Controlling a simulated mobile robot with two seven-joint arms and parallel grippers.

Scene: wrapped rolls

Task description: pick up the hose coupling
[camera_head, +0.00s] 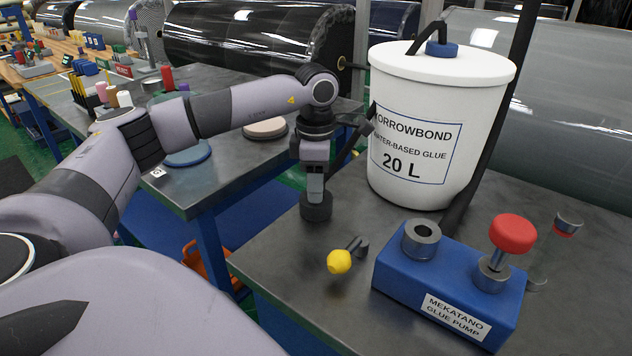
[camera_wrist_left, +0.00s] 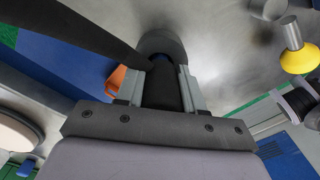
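The hose coupling is a dark grey cylinder (camera_head: 316,208) at the tabletop, below my left gripper (camera_head: 315,188). I cannot tell whether it touches the table. In the left wrist view the coupling (camera_wrist_left: 162,45) has a black body between the two fingers of my left gripper (camera_wrist_left: 162,88). The fingers sit against both sides of that body, with no clear gap. A black hose (camera_wrist_left: 80,32) runs from the coupling to the upper left. My right gripper is not in view.
A white glue bucket (camera_head: 415,150) stands behind and right of the gripper. A blue glue pump (camera_head: 445,285) with a red knob (camera_head: 513,234) is at front right. A yellow-ended metal part (camera_head: 340,262) lies between. The table's left edge is close.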

